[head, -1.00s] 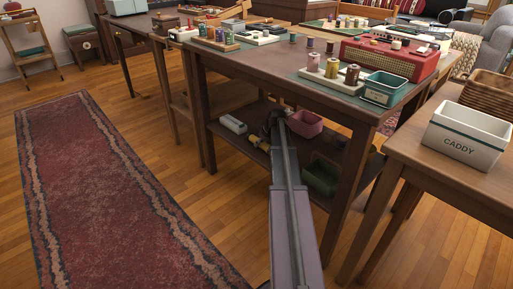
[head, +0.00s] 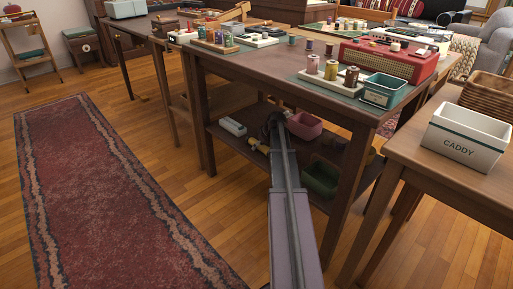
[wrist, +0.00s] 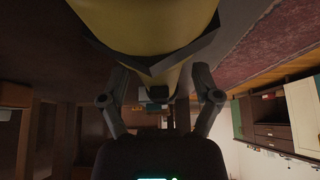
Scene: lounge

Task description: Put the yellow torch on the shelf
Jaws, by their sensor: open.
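The yellow torch (head: 255,144) is small and partly hidden by my arm in the head view, at the lower shelf (head: 229,143) under the dark table. A large yellow body, which looks like the torch (wrist: 145,22), fills the top of the wrist view with a dark angular collar. My gripper (head: 268,130) is at the shelf beside the torch. In the wrist view my gripper (wrist: 158,85) is open, its fingers spread to either side below the yellow body. I cannot tell whether a finger touches it.
On the shelf are a pale grey item (head: 232,126) left of my gripper, a pink bin (head: 306,126) to its right and a green bin (head: 320,178) nearer. The tabletop (head: 262,66) overhangs the shelf, and table legs stand at its corners. A red rug (head: 100,190) lies left.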

